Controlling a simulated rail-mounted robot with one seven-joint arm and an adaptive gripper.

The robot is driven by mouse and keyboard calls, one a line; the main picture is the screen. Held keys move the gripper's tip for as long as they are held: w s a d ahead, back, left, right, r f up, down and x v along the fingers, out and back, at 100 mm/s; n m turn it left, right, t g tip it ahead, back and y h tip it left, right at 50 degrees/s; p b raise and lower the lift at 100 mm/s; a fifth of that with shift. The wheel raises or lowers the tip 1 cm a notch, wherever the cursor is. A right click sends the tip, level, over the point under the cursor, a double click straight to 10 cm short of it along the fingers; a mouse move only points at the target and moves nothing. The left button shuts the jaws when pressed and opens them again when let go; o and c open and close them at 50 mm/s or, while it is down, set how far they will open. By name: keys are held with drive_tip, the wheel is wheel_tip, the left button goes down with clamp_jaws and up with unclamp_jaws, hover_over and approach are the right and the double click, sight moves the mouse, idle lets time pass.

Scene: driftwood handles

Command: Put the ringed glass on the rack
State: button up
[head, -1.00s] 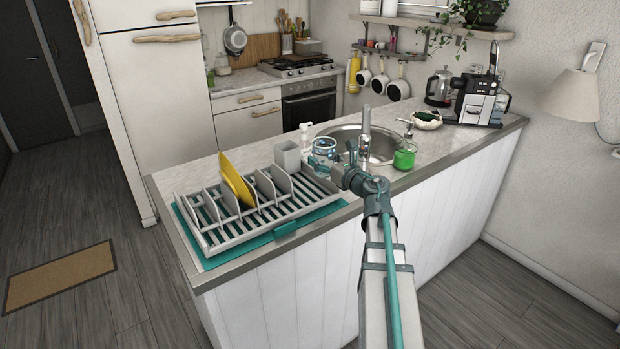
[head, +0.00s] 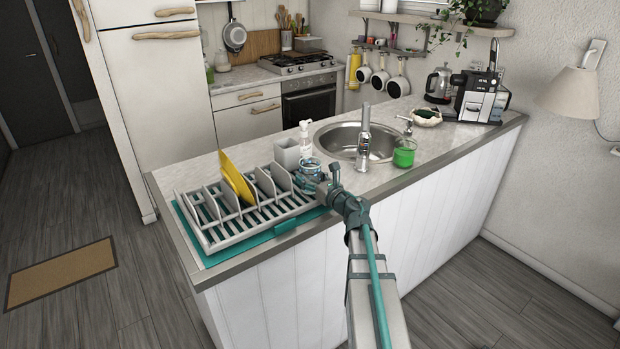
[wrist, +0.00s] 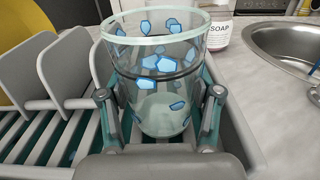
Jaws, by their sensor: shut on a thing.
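The ringed glass (wrist: 158,75) is clear, with blue patches and a dark ring around its middle. It stands upright between the two fingers of my gripper (wrist: 160,115), which is shut on it. In the head view the glass (head: 309,170) and my gripper (head: 322,184) are at the right end of the grey dish rack (head: 250,228). In the wrist view the rack's slats (wrist: 50,135) show to the left of and behind the glass. I cannot tell whether the glass's base touches the rack.
A yellow plate (head: 235,180) stands among the rack's dividers. A grey cup (head: 287,153) and a soap bottle (head: 305,138) stand just behind the rack's right end. The sink (head: 345,140), its faucet (head: 363,135) and a green jar (head: 404,153) are to the right.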

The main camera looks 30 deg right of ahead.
drive_tip(key=shift+f, duration=0.15)
drive_tip(key=shift+f, duration=0.1)
drive_tip(key=o, duration=1.3)
drive_tip(key=shift+r, duration=0.25)
drive_tip(key=s, duration=0.4)
drive_tip(key=s+d+b, duration=0.1)
drive_tip(key=s, duration=0.3)
drive_tip(key=s+d+b, duration=0.1)
drive_tip(key=s, duration=0.3)
drive_tip(key=shift+w+d, duration=0.1)
